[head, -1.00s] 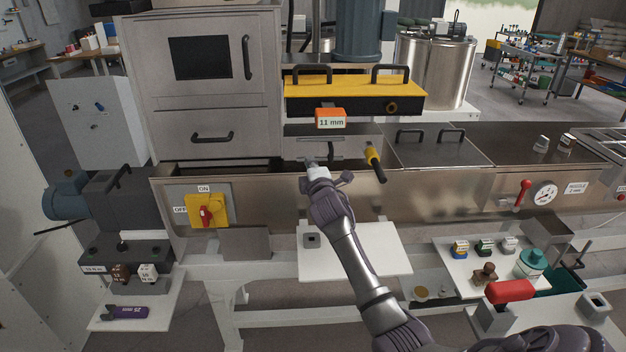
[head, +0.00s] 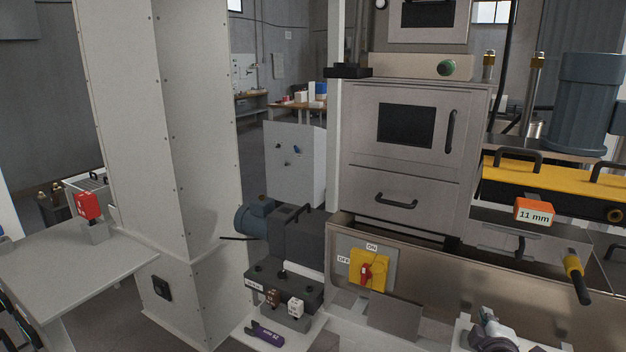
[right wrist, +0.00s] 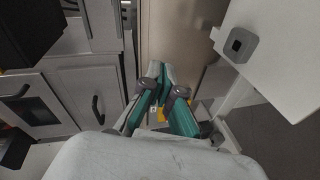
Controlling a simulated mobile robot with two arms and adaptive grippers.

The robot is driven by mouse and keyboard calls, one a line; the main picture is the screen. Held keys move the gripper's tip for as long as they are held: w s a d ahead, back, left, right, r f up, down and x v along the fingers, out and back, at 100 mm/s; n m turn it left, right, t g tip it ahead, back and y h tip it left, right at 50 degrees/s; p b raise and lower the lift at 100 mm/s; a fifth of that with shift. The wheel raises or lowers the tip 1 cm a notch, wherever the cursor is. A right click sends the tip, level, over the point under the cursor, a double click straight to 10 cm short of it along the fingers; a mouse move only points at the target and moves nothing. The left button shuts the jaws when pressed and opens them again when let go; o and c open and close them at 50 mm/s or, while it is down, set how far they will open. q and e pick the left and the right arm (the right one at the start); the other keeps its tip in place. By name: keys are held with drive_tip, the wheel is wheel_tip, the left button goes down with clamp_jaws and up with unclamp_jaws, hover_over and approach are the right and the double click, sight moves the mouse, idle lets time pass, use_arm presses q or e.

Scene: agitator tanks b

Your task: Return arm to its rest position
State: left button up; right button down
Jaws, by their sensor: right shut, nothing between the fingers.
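My right gripper (head: 487,316) is at the bottom right of the head view, in front of the steel trough (head: 445,275). Only part of it shows there. In the right wrist view its two green-padded fingers (right wrist: 163,75) come together at the tips, with nothing held between them. Steel panels and the yellow switch plate lie beyond the fingers in that view. My left gripper is in neither view now.
A yellow ON/OFF switch plate (head: 371,270) with a red knob is on the trough front. A yellow-black handle (head: 577,277) sticks out at right. A white shelf with a grey square socket (right wrist: 239,44) is near the right gripper. A tall white cabinet (head: 170,130) stands left.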

drive_tip(key=s+a+f+m+g+y, duration=0.2)
drive_tip(key=s+a+f+m+g, duration=0.25)
drive_tip(key=s, duration=0.65)
drive_tip(key=s+a+f+m+g+y, duration=0.1)
drive_tip(key=s+a+f+g+y, duration=0.15)
drive_tip(key=s+a+f, duration=0.65)
drive_tip(key=s+a+f+m+g+y, duration=0.2)
drive_tip(key=s+a+m+g, duration=0.3)
drive_tip(key=s, duration=0.9)
wheel_tip(320, 180, down, 28)
drive_tip(key=n+b, duration=0.2)
drive_tip(key=s+d+f+g, duration=0.1)
drive_tip(key=s+d+f, duration=0.1)
drive_tip(key=s+f, duration=1.4)
drive_tip(key=shift+s+d+f+h+b, duration=0.3)
drive_tip(key=shift+s+f+h+b, duration=0.1)
drive_tip(key=shift+s, duration=0.25)
drive_tip(key=shift+s, duration=0.1)
